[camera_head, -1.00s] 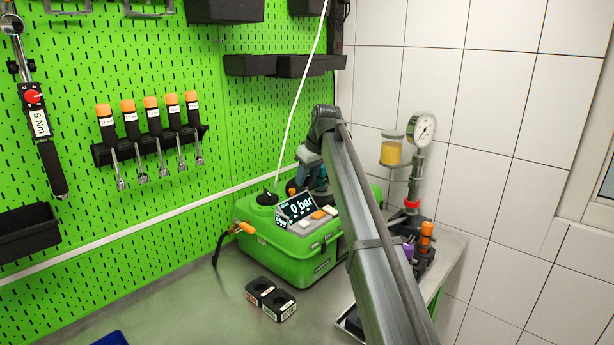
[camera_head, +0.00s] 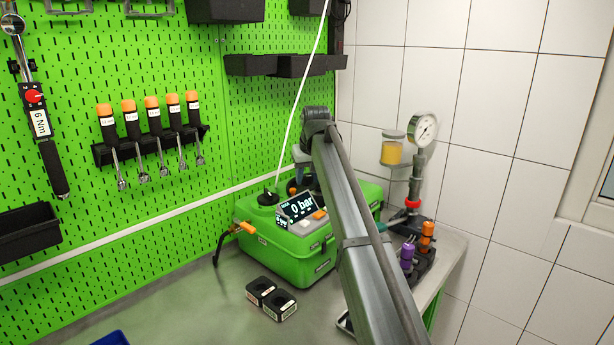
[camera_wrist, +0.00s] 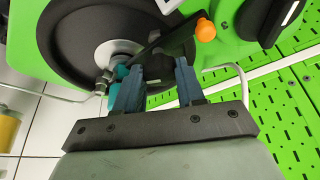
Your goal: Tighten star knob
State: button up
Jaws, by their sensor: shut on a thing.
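My gripper (camera_wrist: 160,66) reaches up from the bottom of the wrist view with two blue-teal fingers. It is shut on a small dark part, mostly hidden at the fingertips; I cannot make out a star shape. A black lever with an orange end knob (camera_wrist: 205,30) runs across just beyond the fingertips. Behind it is a round black disc (camera_wrist: 75,48) with a silver hub (camera_wrist: 118,52), on a green housing. In the head view the green pump case (camera_head: 270,240) stands on the bench, its display (camera_head: 296,208) reading 0 bar. My arm hides its right part and the fingertips.
Two small black blocks (camera_head: 270,298) lie on the bench before the case. A pressure gauge (camera_head: 424,129) and a purple-and-orange handled rack (camera_head: 408,258) stand at right. A blue tray edge (camera_head: 112,338) shows at the bottom. Several orange-topped tools (camera_head: 151,110) hang on the green pegboard.

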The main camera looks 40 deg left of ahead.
jog(key=o, duration=1)
jog(key=shift+o, duration=0.2)
jog(key=shift+r, duration=0.1)
jog(key=v, duration=1.3)
jog(key=shift+r, duration=0.35)
jog(key=shift+d, duration=0.1)
